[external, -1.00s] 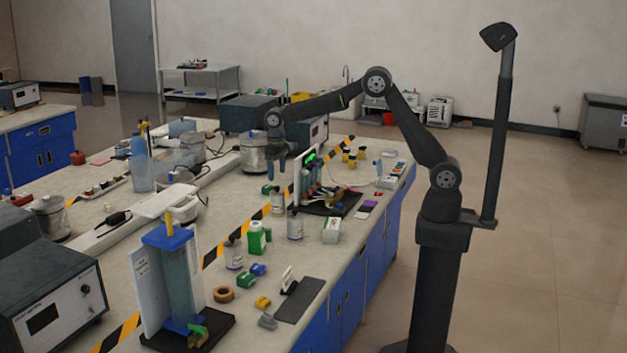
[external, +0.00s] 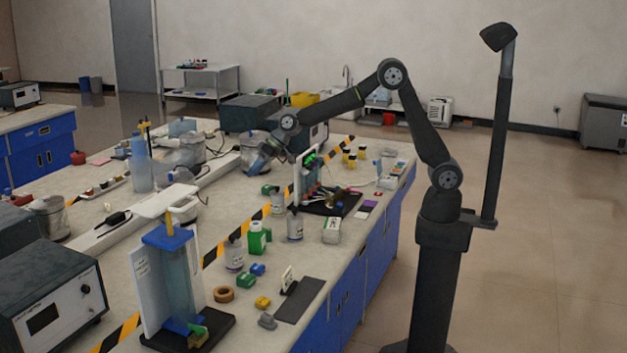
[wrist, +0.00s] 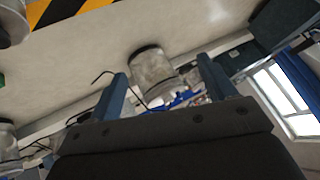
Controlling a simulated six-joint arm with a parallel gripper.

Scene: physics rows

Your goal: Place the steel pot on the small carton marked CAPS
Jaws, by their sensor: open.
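A steel pot (external: 249,145) stands on the far part of the bench in the external view, partly hidden by my gripper (external: 259,164). My gripper is tilted down and to the left, close in front of this pot. In the wrist view a grey metal pot (wrist: 152,66) shows beyond and between the spread fingers of my gripper (wrist: 162,66). The jaws are open and hold nothing; contact with the pot cannot be made out. A small white and green carton (external: 331,230) lies near the bench's right edge; its lettering is too small to read.
A rack with a white panel (external: 299,180) stands on a dark base right of my gripper. Another metal pot (external: 50,217) is at left. Yellow-black tape (external: 232,244) runs along the bench.

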